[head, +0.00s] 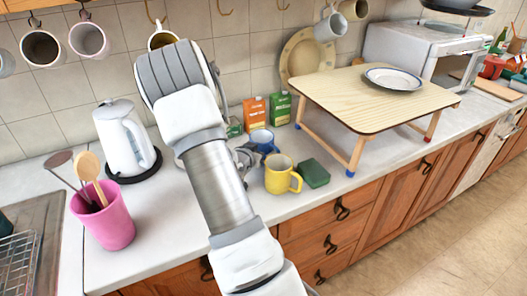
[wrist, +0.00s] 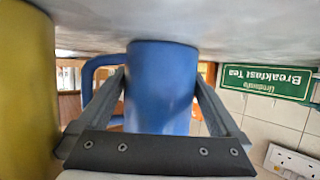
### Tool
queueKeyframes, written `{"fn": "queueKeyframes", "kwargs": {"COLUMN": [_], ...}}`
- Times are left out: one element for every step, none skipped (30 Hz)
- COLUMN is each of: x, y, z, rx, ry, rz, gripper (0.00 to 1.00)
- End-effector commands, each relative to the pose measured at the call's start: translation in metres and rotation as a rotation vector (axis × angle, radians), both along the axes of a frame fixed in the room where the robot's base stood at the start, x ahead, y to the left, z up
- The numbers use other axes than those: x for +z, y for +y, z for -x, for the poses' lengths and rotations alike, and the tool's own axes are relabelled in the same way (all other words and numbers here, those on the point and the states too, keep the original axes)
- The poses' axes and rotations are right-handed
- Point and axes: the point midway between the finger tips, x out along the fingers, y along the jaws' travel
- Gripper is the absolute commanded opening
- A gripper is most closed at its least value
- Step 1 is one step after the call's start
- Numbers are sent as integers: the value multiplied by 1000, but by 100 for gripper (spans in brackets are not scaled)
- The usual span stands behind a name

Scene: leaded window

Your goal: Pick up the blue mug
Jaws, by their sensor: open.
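The blue mug (head: 262,140) stands on the white worktop behind the yellow mug, partly hidden by it and by my gripper. In the wrist view, which is upside down, the blue mug (wrist: 162,85) fills the space between my fingers, with its handle (wrist: 92,72) on the left. My gripper (wrist: 160,80) is open, one finger on each side of the mug body. The left finger overlaps the handle in the picture; I cannot tell whether it goes through it or touches. In the head view my gripper (head: 244,159) is low over the worktop, largely hidden by my arm.
The yellow mug (head: 279,175) is close by, also large at left in the wrist view (wrist: 25,80). A dark green block (head: 313,174) lies right of it. Orange (head: 254,112) and green (head: 279,108) boxes stand behind. A wooden stand (head: 375,98) is right; a kettle (head: 124,138) is left.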

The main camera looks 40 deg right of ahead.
Motion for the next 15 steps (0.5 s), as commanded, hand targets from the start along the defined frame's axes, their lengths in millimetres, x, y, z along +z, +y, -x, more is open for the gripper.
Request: {"fn": "queueKeyframes", "kwargs": {"x": [0, 0, 0, 0, 0, 0, 0, 0, 0, 0, 0, 0, 0, 0, 0], "y": [-1, -1, -1, -1, -1, -1, -1, -1, -1, 0, 0, 0, 0, 0, 0], "z": [0, 0, 0, 0, 0, 0, 0, 0, 0, 0, 0, 0, 0, 0, 0], "rx": [0, 0, 0, 0, 0, 0, 0, 0, 0, 0, 0, 0, 0, 0, 0], "ry": [0, 0, 0, -1, -1, -1, -1, -1, -1, -1, -1, -1, -1, -1, -1], "rz": [0, 0, 0, 0, 0, 0, 0, 1, 1, 1, 1, 1, 1, 1, 1], "gripper": [100, 100, 100, 100, 100, 100, 95, 89, 82, 77, 71, 64, 59, 53, 46]}}
